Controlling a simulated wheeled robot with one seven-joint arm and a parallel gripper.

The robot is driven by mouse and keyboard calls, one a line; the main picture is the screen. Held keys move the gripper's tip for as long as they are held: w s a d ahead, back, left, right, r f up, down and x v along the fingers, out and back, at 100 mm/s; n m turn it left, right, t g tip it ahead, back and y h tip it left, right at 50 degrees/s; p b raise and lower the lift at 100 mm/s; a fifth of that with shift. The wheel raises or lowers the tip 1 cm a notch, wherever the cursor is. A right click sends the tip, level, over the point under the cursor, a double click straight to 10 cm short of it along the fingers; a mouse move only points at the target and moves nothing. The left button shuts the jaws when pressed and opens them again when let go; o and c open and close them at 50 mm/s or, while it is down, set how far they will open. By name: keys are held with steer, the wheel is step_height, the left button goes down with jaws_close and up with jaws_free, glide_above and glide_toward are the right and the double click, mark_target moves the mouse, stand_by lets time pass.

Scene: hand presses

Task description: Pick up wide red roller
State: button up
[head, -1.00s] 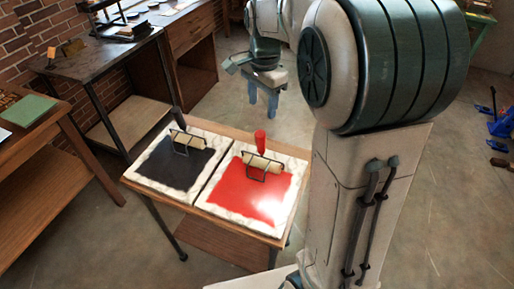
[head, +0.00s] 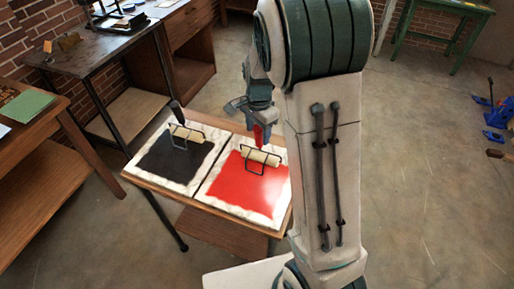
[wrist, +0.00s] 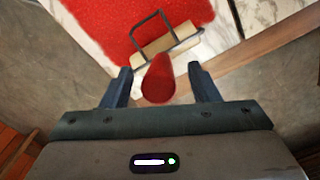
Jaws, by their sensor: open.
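The red roller (head: 262,157) has a red handle, a dark wire frame and a cream cylinder, and rests on the red ink slab (head: 240,192). In the wrist view its red handle (wrist: 158,80) points toward me between my open fingers, with the wire frame and cylinder beyond. My gripper (wrist: 158,88) is open, one finger on each side of the handle, with gaps visible on both sides. In the head view my gripper (head: 258,128) is at the handle, and my arm partly covers the slab's right side.
A black-handled roller (head: 187,132) rests on the black ink slab (head: 172,163) to the left. Both slabs lie on a small wooden table (head: 150,184). A workbench (head: 85,68) stands behind at left, and another wooden table (head: 45,150) at far left.

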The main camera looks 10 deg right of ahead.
steer(key=shift+f, duration=0.3)
steer(key=c, duration=1)
steer(key=shift+r, duration=0.15)
